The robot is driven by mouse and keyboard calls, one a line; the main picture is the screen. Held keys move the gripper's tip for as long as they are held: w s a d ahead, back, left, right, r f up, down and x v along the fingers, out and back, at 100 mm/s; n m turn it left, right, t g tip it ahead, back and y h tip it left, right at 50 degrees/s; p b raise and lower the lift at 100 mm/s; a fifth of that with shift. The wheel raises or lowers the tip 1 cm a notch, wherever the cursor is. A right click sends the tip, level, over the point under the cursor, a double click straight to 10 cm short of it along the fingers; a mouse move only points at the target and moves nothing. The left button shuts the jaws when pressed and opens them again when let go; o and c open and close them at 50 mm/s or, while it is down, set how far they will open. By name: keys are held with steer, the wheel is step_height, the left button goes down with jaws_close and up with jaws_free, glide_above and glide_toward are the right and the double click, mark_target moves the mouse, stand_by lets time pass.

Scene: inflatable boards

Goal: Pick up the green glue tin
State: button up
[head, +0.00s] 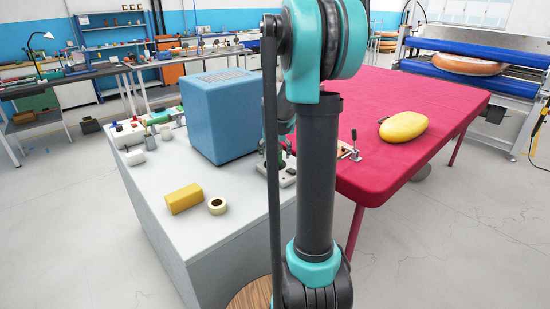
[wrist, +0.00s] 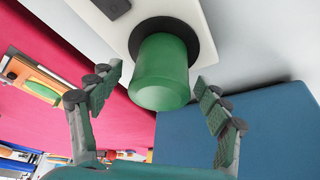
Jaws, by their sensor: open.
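The green glue tin (wrist: 165,75) shows in the wrist view, its rounded end toward the camera. Its far end meets a black disc (wrist: 203,36) on a white plate (wrist: 145,10). My gripper (wrist: 160,78) is open, with one finger on each side of the tin. A gap shows between the tin and each finger, and nothing is held. In the head view my arm hides most of the gripper and the tin; a white plate (head: 288,181) shows beside the arm at the grey bench's right edge.
A blue box (head: 215,115) stands on the grey bench (head: 225,240), close to the arm; its blue side also fills the wrist view's right (wrist: 260,140). The red table (head: 440,100) holds a yellow float (head: 404,126).

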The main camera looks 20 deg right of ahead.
steer(key=shift+c, duration=0.4)
steer(key=c, duration=1.6)
